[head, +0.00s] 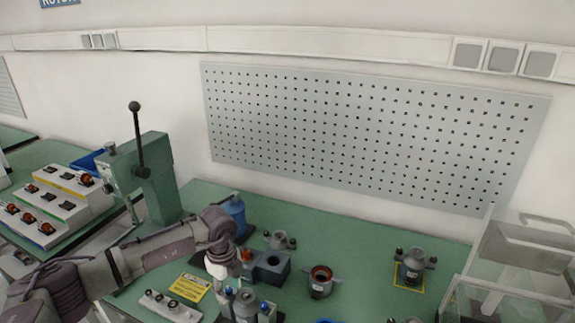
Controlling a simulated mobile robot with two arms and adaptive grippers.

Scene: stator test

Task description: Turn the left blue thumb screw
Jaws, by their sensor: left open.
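A small fixture with a grey cylindrical part (245,303) stands at the bottom edge of the view, partly cut off. The left blue thumb screw (228,291) shows small at its left side. Another small blue screw (264,306) shows at its right side. My left gripper (226,279) points down just above the left blue screw. It is open; the fingers are small and blurred, and I cannot tell whether they touch the screw. My right gripper is not in view.
A yellow label (189,288) and a white strip with black rings (170,305) lie to the left. A grey block (271,267), a housing with a copper ring (320,281) and another housing (411,267) stand to the right. A green lever press (150,180) stands behind my arm.

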